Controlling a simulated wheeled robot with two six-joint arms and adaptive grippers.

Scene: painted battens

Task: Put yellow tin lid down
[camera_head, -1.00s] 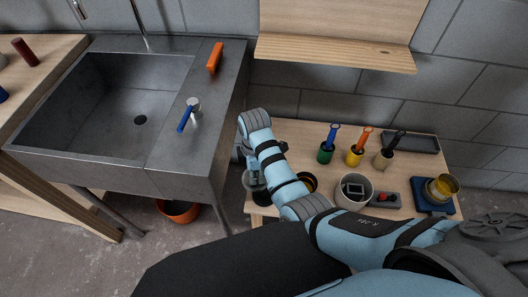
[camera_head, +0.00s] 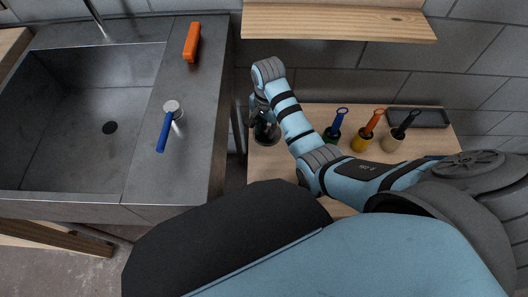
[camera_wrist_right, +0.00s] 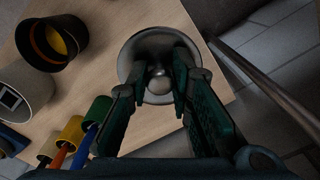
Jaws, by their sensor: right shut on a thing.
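My right gripper (camera_wrist_right: 160,82) is shut on the knob of a round lid (camera_wrist_right: 138,55). The lid looks grey and metallic in the right wrist view, not yellow. In the head view the right gripper (camera_head: 258,115) and the dark round lid (camera_head: 267,134) are over the back left part of the wooden table (camera_head: 290,180). I cannot tell whether the lid touches the table. An open dark tin (camera_wrist_right: 36,58) with yellow inside stands on the table in the right wrist view, apart from the lid. My left gripper is not in view.
Green (camera_wrist_right: 98,108), yellow (camera_wrist_right: 73,128) and beige (camera_wrist_right: 47,148) cups hold handled tools. A pale pot (camera_wrist_right: 25,90) stands beside the dark tin. A black tray (camera_head: 418,118) lies at the back right. The sink (camera_head: 90,115) is to the left, across a gap.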

